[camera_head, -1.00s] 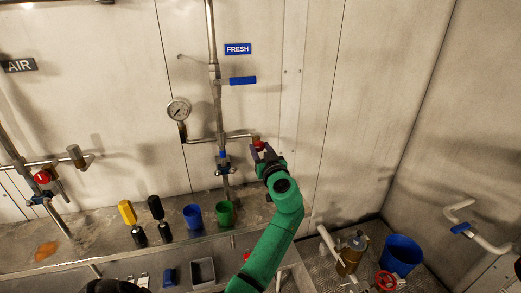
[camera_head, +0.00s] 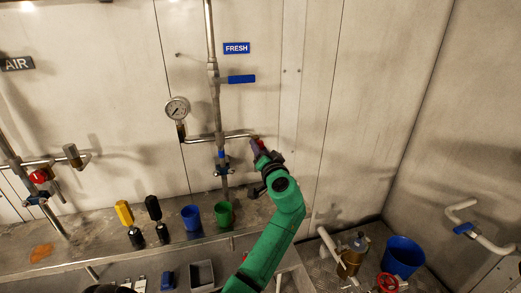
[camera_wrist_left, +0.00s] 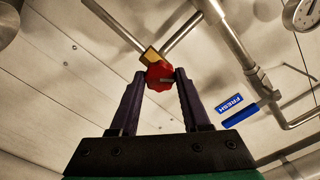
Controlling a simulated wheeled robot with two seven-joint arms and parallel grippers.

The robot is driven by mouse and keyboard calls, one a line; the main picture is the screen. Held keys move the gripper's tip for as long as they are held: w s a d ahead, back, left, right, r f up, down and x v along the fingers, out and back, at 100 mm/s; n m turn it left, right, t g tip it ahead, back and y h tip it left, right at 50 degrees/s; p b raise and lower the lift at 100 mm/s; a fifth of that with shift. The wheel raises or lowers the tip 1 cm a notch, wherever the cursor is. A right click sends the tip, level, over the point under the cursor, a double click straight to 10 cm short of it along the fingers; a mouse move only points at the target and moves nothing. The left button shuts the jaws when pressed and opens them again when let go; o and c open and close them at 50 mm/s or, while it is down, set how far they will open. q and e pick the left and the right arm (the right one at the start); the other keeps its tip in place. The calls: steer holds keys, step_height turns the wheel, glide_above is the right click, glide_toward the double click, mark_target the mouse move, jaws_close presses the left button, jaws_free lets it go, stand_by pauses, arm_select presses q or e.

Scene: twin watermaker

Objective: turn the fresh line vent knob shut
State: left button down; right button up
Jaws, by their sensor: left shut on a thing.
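The red vent knob (camera_head: 257,143) sits at the right end of the short branch pipe below the FRESH sign (camera_head: 236,48). My left gripper (camera_head: 262,151) is at the knob, its fingers pointing up toward the wall. In the left wrist view, the knob (camera_wrist_left: 160,74) lies between the two dark fingertips, with a brass fitting (camera_wrist_left: 151,56) just beyond it. The gripper is shut on the knob. In the head view, the gripper hides part of the knob. My right gripper does not show clearly in any view.
A pressure gauge (camera_head: 177,108) and a blue lever handle (camera_head: 241,79) are on the fresh line left of my gripper. Blue (camera_head: 191,217) and green (camera_head: 224,213) cups stand on the shelf below. The wall right of my arm is bare.

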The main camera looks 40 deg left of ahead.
arm_select(q)
steer(key=m+p, duration=0.1)
steer(key=m, duration=0.4)
steer(key=m+p, duration=0.1)
steer(key=m, duration=0.2)
steer(key=shift+a+r+p, duration=0.15)
steer(key=shift+r+p, duration=0.1)
steer(key=shift+p, duration=0.1)
stand_by(0.3)
steer(key=shift+c, duration=1.9)
jaws_free()
steer(key=shift+a, duration=0.1)
steer(key=b+v, duration=0.3)
steer(key=v, duration=1.1)
steer(key=shift+f+b, duration=0.2)
steer(key=shift+b, duration=0.2)
steer(key=shift+s, duration=0.1)
